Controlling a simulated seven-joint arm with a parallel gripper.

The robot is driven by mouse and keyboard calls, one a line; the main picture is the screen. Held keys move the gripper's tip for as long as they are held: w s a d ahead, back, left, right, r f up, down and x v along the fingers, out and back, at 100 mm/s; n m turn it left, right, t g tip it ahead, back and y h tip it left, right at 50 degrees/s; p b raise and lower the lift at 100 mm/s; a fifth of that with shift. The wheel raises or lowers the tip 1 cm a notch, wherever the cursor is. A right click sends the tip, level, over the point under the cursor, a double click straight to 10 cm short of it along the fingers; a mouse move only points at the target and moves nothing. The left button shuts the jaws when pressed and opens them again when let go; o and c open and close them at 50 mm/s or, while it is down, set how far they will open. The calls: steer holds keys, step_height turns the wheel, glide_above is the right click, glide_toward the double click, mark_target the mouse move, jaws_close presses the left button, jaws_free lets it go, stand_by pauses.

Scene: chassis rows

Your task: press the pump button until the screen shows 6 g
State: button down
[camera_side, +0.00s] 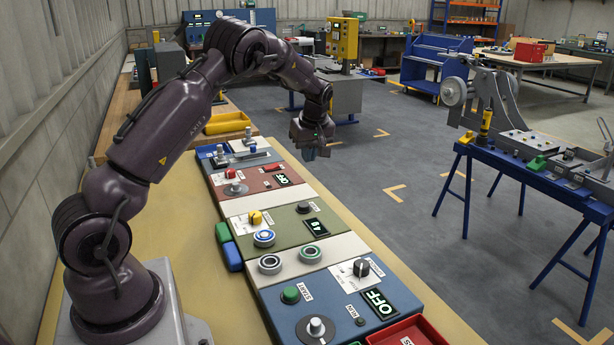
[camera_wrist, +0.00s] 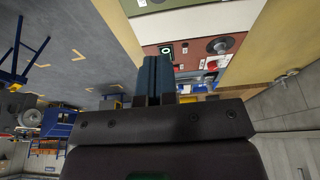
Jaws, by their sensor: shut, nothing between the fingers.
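My gripper (camera_side: 311,153) is shut and empty, held in the air to the right of the far end of the control panels. Its dark blue fingers show together in the wrist view (camera_wrist: 154,78). No label that clearly reads pump is legible, so I cannot tell which button is the pump button. The green panel carries a blue-ringed button (camera_side: 264,238), a yellow switch (camera_side: 255,217) and a small lit screen (camera_side: 316,227) with digits too small to read surely. The red panel has another lit screen (camera_side: 282,179). The near blue panel has a green button (camera_side: 290,295) and a screen reading OFF (camera_side: 378,303).
The panels stand in a row on a tan bench (camera_side: 190,215). A red tray (camera_side: 410,332) is at the near end, and green and blue blocks (camera_side: 230,250) lie along the left side. A blue-legged table (camera_side: 540,175) stands apart across the floor.

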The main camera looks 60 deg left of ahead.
mark_target(303, 203)
steer(key=shift+f, duration=0.15)
steer(key=x, duration=0.8)
steer(key=d+x, duration=0.1)
steer(key=x, duration=0.3)
steer(key=shift+a+f, duration=0.15)
steer(key=shift+f, duration=0.8)
